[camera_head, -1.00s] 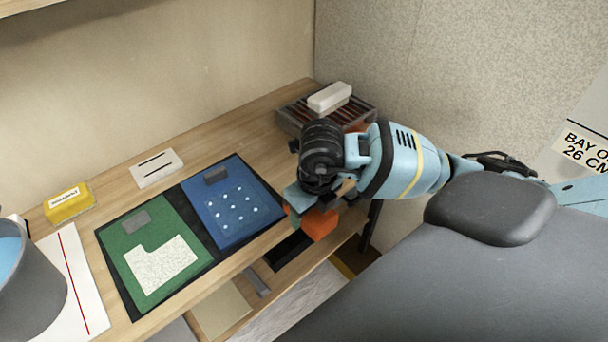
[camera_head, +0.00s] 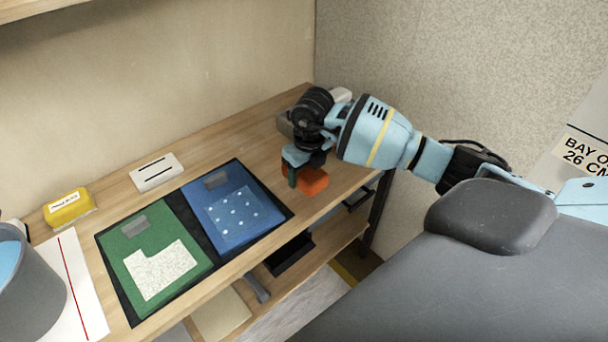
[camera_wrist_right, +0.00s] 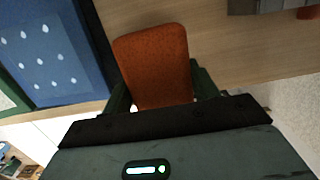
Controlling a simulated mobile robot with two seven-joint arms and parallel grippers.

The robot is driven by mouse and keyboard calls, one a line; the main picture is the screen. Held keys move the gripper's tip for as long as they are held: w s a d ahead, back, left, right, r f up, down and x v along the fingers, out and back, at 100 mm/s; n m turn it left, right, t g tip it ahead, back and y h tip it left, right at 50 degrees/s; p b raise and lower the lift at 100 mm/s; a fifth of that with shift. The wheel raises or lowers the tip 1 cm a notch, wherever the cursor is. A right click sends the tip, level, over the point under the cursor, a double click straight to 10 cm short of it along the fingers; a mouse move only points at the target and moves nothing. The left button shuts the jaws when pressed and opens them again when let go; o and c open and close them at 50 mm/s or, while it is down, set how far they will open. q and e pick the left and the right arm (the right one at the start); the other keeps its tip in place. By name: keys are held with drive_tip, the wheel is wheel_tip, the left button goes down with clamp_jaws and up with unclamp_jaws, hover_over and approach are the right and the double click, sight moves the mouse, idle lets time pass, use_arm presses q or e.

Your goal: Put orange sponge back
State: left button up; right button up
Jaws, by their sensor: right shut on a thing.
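The orange sponge (camera_head: 314,182) is held in my right gripper (camera_head: 297,174), just above the table at the right of the blue panel. In the right wrist view the orange sponge (camera_wrist_right: 153,65) stands out from between the two dark green fingers. A grey slatted rack (camera_head: 284,125) with a white block (camera_head: 342,95) on it is at the back right, mostly hidden behind my right arm. In the right wrist view a corner of the grey rack (camera_wrist_right: 258,6) shows at the top right. My left gripper is not in view.
A blue panel with white dots (camera_head: 240,215) and a green panel (camera_head: 146,245) lie on a dark mat. A yellow block (camera_head: 69,209), a white slotted block (camera_head: 157,172) and a grey bucket (camera_head: 22,285) stand to the left. Bare wood (camera_head: 255,140) lies before the rack.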

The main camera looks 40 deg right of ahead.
sight(304, 175)
drive_tip(key=shift+w+d, duration=0.15)
drive_tip(key=shift+w, duration=0.15)
drive_tip(key=shift+w+d+f, duration=0.2)
drive_tip(key=shift+w+f, duration=0.1)
drive_tip(key=shift+f, duration=0.3)
drive_tip(key=shift+w+d+f, duration=0.15)
drive_tip(key=shift+w+f, duration=0.1)
drive_tip(key=shift+f, duration=0.75)
drive_tip(key=shift+f, duration=0.3)
drive_tip(key=o, duration=1)
drive_tip(key=r, duration=0.2)
drive_tip(key=s+r, duration=0.1)
drive_tip(key=r, duration=0.2)
drive_tip(key=d+r, duration=0.1)
drive_tip(key=r, duration=0.2)
drive_tip(key=shift+s, duration=0.15)
